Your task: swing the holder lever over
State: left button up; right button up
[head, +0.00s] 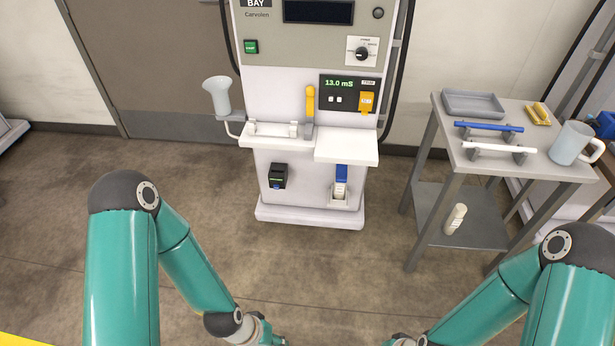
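The dialysis machine (290,85) stands straight ahead against the wall. A yellow lever (310,104) stands roughly upright on the front of the machine, above a grey mount (308,133). It sits just right of a white horizontal holder (270,130) on the machine's ledge. My two arms come in from the lower left and lower right, well short of the machine. Both grippers are below the picture's bottom edge; only the wrist parts show. Nothing touches the lever.
A white shelf (346,147) juts out right of the lever. A white cup-shaped part (217,95) sticks out at the machine's left. A grey cart (525,168) at right carries a tray (473,104), blue and white rods and a mug (571,143). The floor between is clear.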

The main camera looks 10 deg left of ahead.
aim_at(341, 171)
jog(key=u, duration=0.15)
jog(key=i, duration=1)
jog(key=z, duration=0.05)
